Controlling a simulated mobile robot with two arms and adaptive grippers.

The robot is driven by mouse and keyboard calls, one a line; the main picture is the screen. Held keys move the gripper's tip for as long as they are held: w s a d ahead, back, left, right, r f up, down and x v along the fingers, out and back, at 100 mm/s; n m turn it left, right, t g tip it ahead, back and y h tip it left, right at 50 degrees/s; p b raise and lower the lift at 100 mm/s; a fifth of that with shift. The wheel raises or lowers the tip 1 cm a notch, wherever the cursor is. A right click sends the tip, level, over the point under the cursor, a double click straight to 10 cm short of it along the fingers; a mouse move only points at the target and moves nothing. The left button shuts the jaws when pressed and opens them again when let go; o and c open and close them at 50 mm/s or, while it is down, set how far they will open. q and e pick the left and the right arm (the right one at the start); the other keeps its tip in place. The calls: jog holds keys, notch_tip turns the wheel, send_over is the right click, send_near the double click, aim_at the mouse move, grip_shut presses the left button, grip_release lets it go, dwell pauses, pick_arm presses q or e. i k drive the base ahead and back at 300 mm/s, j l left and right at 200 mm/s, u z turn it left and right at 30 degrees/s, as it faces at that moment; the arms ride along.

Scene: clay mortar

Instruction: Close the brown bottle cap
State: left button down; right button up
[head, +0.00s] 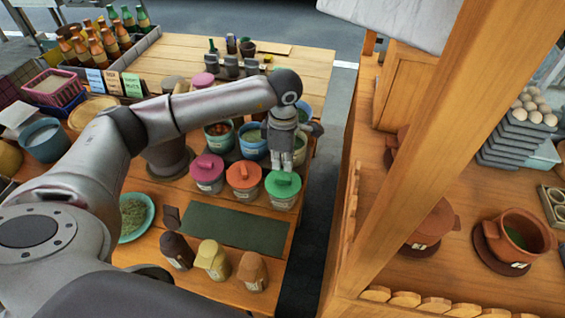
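Three small bottles with rounded tops stand in a row at the front of the wooden table: a dark brown bottle (177,251), a yellow one (212,259) and a tan-brown one (251,271). Whether their caps are open or closed is too small to tell. My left gripper (284,167) points down over the green-lidded jar (283,187), behind and to the right of the bottles and apart from them. Its fingers look close together, but their gap is unclear. No object shows in them. My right gripper is out of view.
Pink-lidded (207,172) and orange-lidded (243,178) jars stand left of the green one. A dark green mat (235,228) lies behind the bottles. A teal plate (134,217) of herbs is at left. A wooden post (450,130) and counter stand at right.

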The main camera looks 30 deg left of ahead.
aim_at(171, 220)
jog(key=k, duration=1.5)
